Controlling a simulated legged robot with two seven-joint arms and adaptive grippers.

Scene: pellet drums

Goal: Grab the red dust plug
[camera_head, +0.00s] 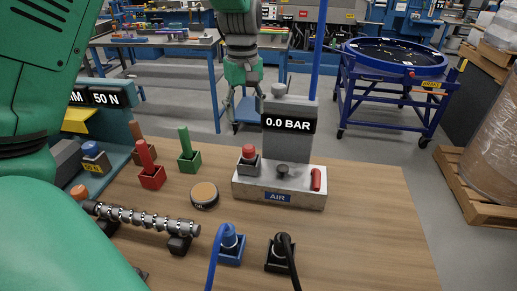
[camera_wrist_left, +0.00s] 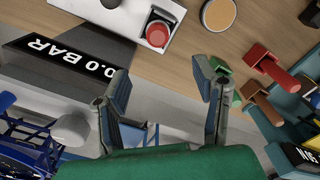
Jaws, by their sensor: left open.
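The air station (camera_head: 278,188) is a pale block on the wooden table, with a grey post and a display reading 0.0 BAR. A round red cap (camera_head: 249,152) sits in a dark square holder at its left; it also shows in the wrist view (camera_wrist_left: 157,33). A small red piece (camera_head: 316,179) is at the station's right end. I cannot tell which of these is the dust plug. My left gripper (camera_head: 242,106) is behind and above the station, left of the post. Its fingers (camera_wrist_left: 160,75) are wide apart with nothing between them. My right gripper is not in view.
Red (camera_head: 152,178) and green (camera_head: 189,162) blocks with upright handles stand left of the station. A round tan-topped pot (camera_head: 204,194), a camshaft-like bar (camera_head: 145,218) and blue (camera_head: 230,245) and black (camera_head: 280,252) cabled plugs stand nearer. The table's right side is clear.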

